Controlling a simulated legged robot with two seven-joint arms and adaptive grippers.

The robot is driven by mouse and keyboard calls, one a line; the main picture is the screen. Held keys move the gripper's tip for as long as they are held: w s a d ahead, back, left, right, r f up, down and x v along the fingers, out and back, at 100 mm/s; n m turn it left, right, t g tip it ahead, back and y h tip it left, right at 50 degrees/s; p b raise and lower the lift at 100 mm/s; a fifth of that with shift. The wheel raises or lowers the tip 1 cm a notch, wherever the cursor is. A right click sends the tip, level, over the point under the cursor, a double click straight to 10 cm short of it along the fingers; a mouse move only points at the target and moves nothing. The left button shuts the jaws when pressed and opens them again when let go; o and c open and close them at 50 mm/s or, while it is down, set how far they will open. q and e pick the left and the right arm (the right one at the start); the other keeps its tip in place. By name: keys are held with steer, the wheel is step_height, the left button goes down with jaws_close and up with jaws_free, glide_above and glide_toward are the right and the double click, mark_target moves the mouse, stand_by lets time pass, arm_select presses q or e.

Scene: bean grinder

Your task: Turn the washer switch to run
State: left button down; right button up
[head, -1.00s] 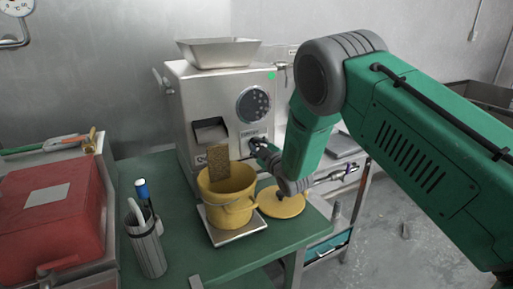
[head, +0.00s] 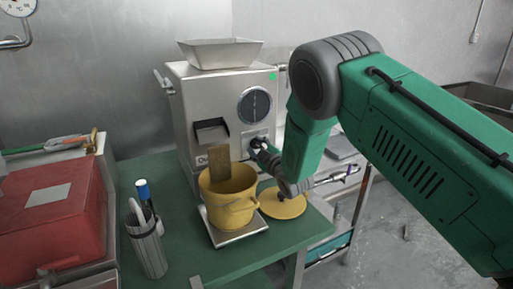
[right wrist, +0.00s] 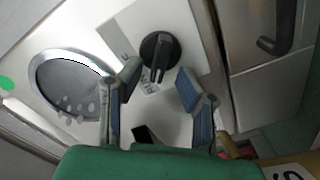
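The machine (head: 225,92) is a silver metal box with a hopper on top and a round dark window (head: 254,106) on its front. Its switch is a black knob (right wrist: 159,52) on a pale plate, seen in the right wrist view. My right gripper (right wrist: 158,80) is open, its two blue-grey fingers spread on either side of the knob's lower end. No firm grip on the knob shows; whether a finger touches it I cannot tell. In the head view the right gripper (head: 262,150) is at the machine's lower front and mostly hides the switch. My left gripper is out of view.
A yellow bucket (head: 229,205) stands on a scale below the machine's chute, with a yellow lid (head: 283,203) to its right. A pen cup (head: 147,249) and a red case (head: 45,225) are at left. The green table's (head: 255,265) front is mostly clear.

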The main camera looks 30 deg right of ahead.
steer(key=s, duration=1.2)
steer(key=shift+f, duration=0.1)
